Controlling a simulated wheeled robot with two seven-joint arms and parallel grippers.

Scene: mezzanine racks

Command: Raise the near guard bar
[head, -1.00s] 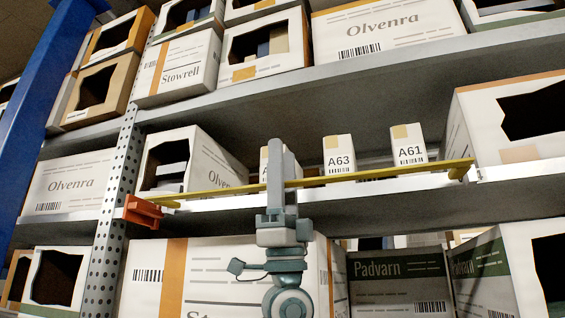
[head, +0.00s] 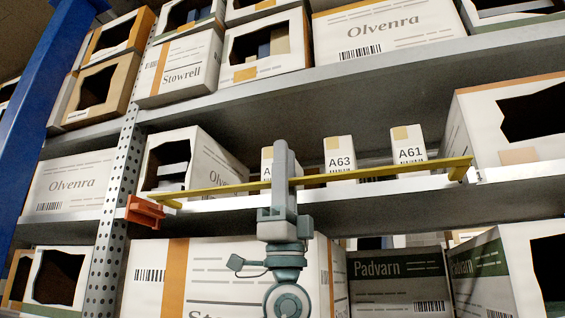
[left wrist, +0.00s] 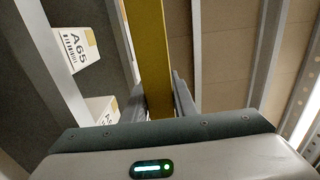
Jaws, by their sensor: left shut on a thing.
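The near guard bar (head: 225,189) is a long yellow bar across the front of the middle shelf in the head view. It lies nearly level, its right end slightly higher in the picture. Its left end is by an orange bracket (head: 140,211) on the perforated post; whether they touch I cannot tell. Its right end is near the large box at the right. My left gripper (head: 284,178) is shut on the bar left of its middle. The left wrist view shows the yellow bar (left wrist: 148,50) running between my left gripper's fingers (left wrist: 160,103). My right gripper is not in view.
The middle shelf (head: 390,187) holds small boxes, including A63 (head: 340,162) and A61 (head: 408,154), behind the bar. A higher shelf (head: 400,72) overhangs it. A perforated post (head: 122,170) stands left, with a blue upright (head: 45,85) beyond. Large boxes fill the lower level.

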